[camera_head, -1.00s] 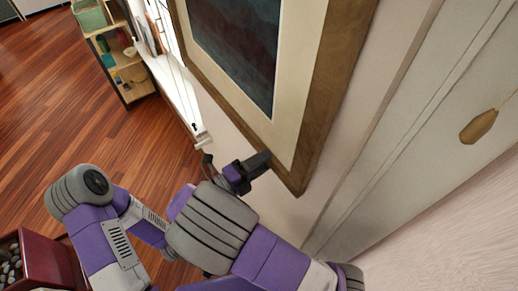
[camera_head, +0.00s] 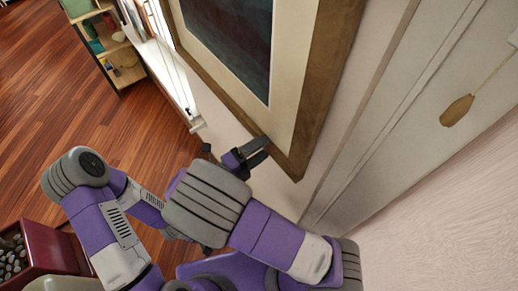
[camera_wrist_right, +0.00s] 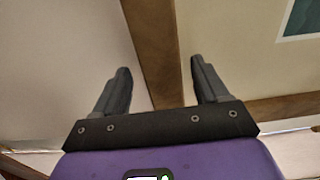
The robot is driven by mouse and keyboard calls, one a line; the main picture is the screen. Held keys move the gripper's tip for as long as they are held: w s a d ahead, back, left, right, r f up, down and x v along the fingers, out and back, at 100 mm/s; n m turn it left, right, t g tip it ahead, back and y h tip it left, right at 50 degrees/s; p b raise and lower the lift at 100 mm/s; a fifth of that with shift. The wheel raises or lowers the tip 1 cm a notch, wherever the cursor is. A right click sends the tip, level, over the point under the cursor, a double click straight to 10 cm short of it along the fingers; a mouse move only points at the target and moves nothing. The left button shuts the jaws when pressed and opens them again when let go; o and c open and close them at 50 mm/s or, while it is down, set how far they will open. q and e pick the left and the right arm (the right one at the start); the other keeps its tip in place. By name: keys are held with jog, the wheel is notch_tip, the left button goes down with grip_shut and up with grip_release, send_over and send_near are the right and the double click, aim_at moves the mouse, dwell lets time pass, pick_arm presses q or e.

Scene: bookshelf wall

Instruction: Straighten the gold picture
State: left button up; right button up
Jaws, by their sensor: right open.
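The gold picture (camera_head: 322,75) hangs on the pale wall, with a brown-gold frame, a cream mat and a dark blue image. In the right wrist view its frame (camera_wrist_right: 152,45) runs as an upright bar, leaning slightly, and meets a lower bar (camera_wrist_right: 290,106) at the right. My right gripper (camera_head: 262,150) is at the frame's lower edge, left of the bottom corner. In the right wrist view its open fingers (camera_wrist_right: 160,72) stand apart, with the frame bar showing between them. I cannot tell whether they touch it.
A grey-white panel with a brown hanging tag (camera_head: 457,110) is on the right. A window with a white sill (camera_head: 180,95) is left of the picture. A shelf (camera_head: 122,60) stands further back. A dark red box (camera_head: 45,245) is at the lower left. Wood floor is open at left.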

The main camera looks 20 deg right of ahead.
aim_at(271, 122)
jog(key=shift+r, duration=0.1)
notch_tip(271, 122, up, 10)
jog(key=p, duration=0.2)
jog(key=shift+s+a+p, duration=0.15)
jog(key=shift+p, duration=0.15)
jog(key=shift+r, duration=0.1)
jog(key=shift+w+d, duration=0.3)
jog(key=shift+s+a, duration=0.2)
jog(key=shift+d+f, duration=0.1)
jog(key=shift+f, duration=0.1)
